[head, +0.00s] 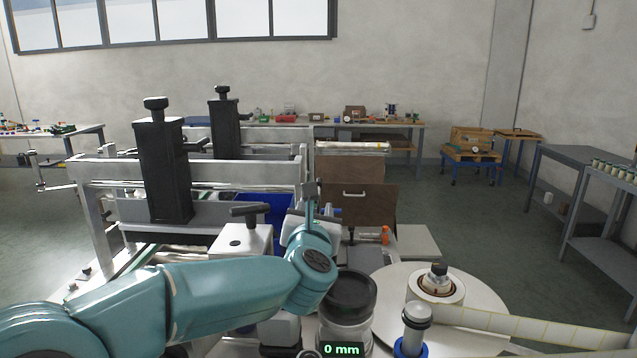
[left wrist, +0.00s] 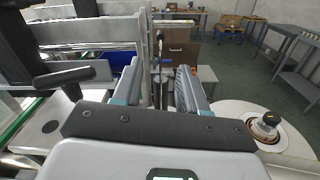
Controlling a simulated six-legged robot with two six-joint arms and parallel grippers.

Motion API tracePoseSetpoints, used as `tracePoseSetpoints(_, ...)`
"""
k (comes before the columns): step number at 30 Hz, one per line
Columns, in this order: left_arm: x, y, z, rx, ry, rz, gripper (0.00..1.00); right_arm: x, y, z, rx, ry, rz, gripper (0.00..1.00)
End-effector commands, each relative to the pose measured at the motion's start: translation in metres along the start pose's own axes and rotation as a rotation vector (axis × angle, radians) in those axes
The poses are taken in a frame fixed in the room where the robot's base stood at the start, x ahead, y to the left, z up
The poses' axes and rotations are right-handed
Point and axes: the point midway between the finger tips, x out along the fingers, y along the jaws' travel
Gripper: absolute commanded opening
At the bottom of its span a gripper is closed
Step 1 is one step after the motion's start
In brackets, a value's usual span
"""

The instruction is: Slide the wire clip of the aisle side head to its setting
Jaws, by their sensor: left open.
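My left gripper (head: 311,200) reaches in from the left over the labeller, its fingers pointing away from me. In the left wrist view its two fingers (left wrist: 160,88) stand apart, and I see nothing held between them. A thin upright rod with a dark knob (left wrist: 160,36) shows in the gap beyond them; I cannot tell its distance. The label reel disc (head: 385,272) with a roll core (head: 437,287) lies to the right of my gripper. I cannot make out the wire clip or its scale in either view. My right gripper is not in view.
Two black posts (head: 165,170) with knobs rise from the labeller's rails at left. A black T-handle (head: 257,210) stands left of my gripper. A pale label strip (head: 530,328) runs right from the reel. A green "0 mm" readout (head: 342,350) shows at the bottom. Open floor lies right.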

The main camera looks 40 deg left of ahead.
Motion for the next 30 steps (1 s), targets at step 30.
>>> tracePoseSetpoints(30,0.147,0.000,-0.001,0.000,0.001,-0.001,0.42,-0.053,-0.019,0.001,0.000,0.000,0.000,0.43)
